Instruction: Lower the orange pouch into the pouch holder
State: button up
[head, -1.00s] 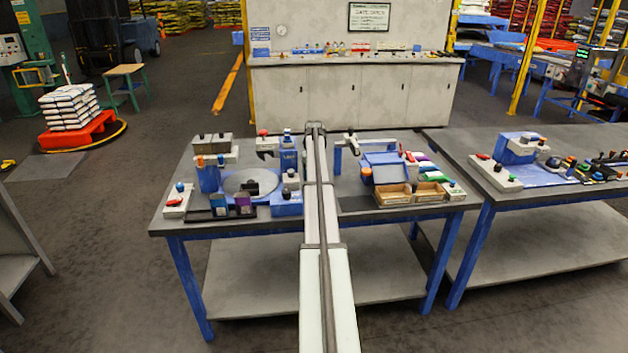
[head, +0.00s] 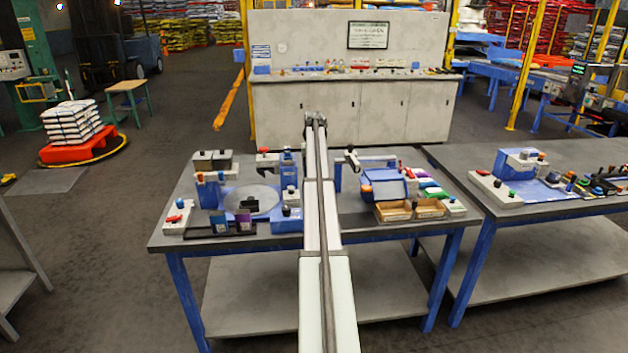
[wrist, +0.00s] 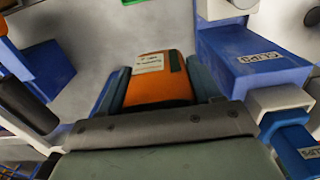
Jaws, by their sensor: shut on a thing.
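In the wrist view my gripper (wrist: 154,82) is shut on the orange pouch (wrist: 160,90), which has a white label and a dark green strip. The pouch sits between the two teal-grey fingers, and its lower end is hidden behind the gripper body. In the head view the gripper and pouch are hidden behind my own arm. I cannot tell for sure which fixture is the pouch holder.
A blue block labelled CLIPS (wrist: 245,55) is close at right in the wrist view. A blue box (wrist: 45,68) is at left. On the table (head: 285,240), a switch box (head: 178,217) stands at left and cardboard trays (head: 410,211) at right.

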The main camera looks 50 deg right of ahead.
jog(key=w+a+r+m, duration=0.2)
jog(key=a+r, duration=0.1)
jog(key=r, duration=0.5)
jog(key=w+a+r+m, duration=0.1)
jog(key=a+r, duration=0.1)
jog(key=r, duration=0.6)
jog(key=shift+w+a+f+n, duration=0.55)
jog(key=shift+w+a+f, duration=1.1)
jog(key=shift+a+f, duration=1.45)
jog(key=shift+w+a+f+n, duration=0.5)
jog(key=shift+w+a+f, duration=1.1)
jog(key=shift+a+f, duration=1.5)
jog(key=shift+w+a+f+n, duration=0.55)
jog(key=shift+w+a+f, duration=1.1)
jog(key=shift+a+f, duration=1.4)
jog(key=shift+f, duration=1.65)
